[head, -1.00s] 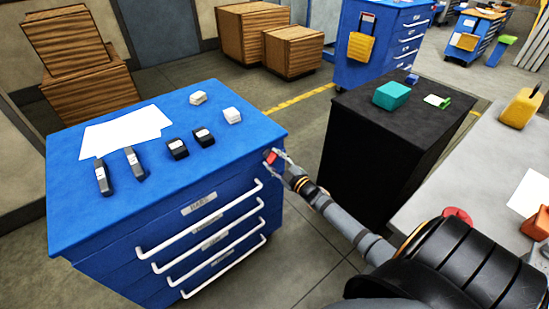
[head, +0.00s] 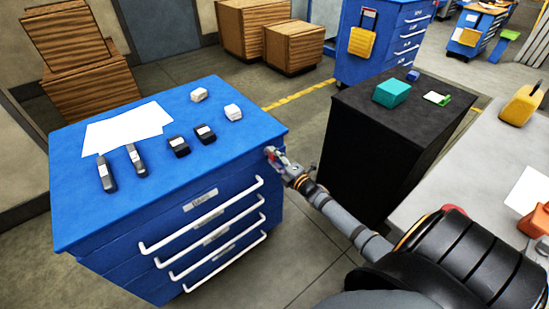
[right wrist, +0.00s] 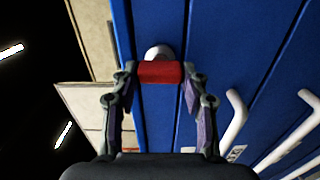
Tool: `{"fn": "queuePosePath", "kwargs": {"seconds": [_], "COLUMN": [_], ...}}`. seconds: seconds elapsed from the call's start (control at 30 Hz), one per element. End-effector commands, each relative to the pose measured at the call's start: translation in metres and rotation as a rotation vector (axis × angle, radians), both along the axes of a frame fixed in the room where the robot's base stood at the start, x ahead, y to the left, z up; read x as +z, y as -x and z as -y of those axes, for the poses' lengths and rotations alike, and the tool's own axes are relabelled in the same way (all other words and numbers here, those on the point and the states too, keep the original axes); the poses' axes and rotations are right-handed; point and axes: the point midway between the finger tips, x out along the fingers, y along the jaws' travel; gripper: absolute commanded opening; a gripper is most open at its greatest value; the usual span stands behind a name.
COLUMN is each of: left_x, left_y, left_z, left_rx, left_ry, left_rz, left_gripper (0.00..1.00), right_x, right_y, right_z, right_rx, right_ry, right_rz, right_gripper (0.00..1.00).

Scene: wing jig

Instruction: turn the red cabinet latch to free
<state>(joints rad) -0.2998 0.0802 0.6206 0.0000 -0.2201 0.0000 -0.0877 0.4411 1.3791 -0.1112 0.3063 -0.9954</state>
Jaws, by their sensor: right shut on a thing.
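The red cabinet latch (right wrist: 160,72) is a short red bar in front of a round pale knob or pivot on the blue cabinet's face. It lies crosswise in the right wrist view. My right gripper (right wrist: 159,78) is shut on it, with one finger at each end of the bar. In the head view the right gripper (head: 274,157) is at the upper right front corner of the blue drawer cabinet (head: 85,205), and only a little red shows between the fingers. My left gripper is in neither view.
White drawer handles (head: 205,218) stick out below and left of the right gripper. Paper sheets (head: 125,128), black boxes and white blocks lie on the cabinet top. A black cabinet (head: 365,150) stands to the right, with a floor gap between.

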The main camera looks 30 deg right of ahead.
Motion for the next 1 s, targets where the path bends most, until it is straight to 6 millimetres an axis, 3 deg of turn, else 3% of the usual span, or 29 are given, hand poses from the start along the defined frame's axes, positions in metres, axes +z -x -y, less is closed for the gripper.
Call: {"fn": "queuePosePath", "kwargs": {"seconds": [0.63, 0.67, 0.7, 0.8, 1.0], "left_x": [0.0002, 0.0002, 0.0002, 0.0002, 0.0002], "left_y": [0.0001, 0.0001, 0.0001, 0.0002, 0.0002], "left_z": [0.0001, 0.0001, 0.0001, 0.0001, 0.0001], "left_rx": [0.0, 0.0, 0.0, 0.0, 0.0], "left_ry": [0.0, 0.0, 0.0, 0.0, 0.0], "left_rz": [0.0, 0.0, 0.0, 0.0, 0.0], "left_gripper": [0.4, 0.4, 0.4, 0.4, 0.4], "right_x": [-0.0016, -0.0016, -0.0016, -0.0013, -0.0006], "right_y": [0.0005, 0.0005, 0.0005, 0.0004, 0.0002], "right_z": [0.0003, 0.0003, 0.0003, 0.0002, 0.0001], "right_rx": [-0.001, -0.001, -0.001, -0.001, 0.0], "right_ry": [0.048, 0.048, 0.048, 0.047, 0.046], "right_rz": [0.001, 0.001, 0.001, 0.002, 0.003], "right_gripper": [0.13, 0.48, 0.53, 0.67, 0.68]}}
